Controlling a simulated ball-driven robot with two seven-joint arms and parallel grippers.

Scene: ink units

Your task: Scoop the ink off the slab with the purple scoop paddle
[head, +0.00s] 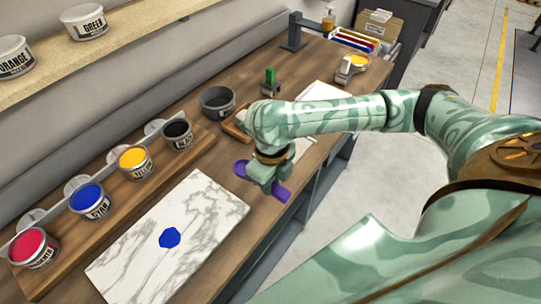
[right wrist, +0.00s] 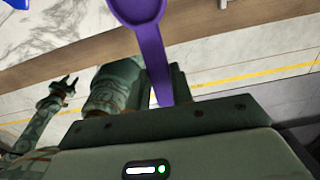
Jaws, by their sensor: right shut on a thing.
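The purple scoop paddle (head: 280,194) is held in my right gripper (head: 262,180), above the bench's front edge, right of the slab. In the right wrist view the paddle (right wrist: 152,50) sticks out from between the jaws, its rounded end at the top. The white marble slab (head: 205,200) lies on the bench with a blue ink patch (head: 170,238) near its middle. The paddle is apart from the ink. My left gripper (right wrist: 70,80) shows small at the left of the right wrist view, its fingers apart and empty.
Magenta, cyan (head: 91,200), yellow (head: 136,160) and black (head: 178,134) ink tubs stand in a wooden rack behind the slab. A grey bowl (head: 217,102) stands beyond. White tubs (head: 85,22) sit on a shelf. The slab's surface around the ink is clear.

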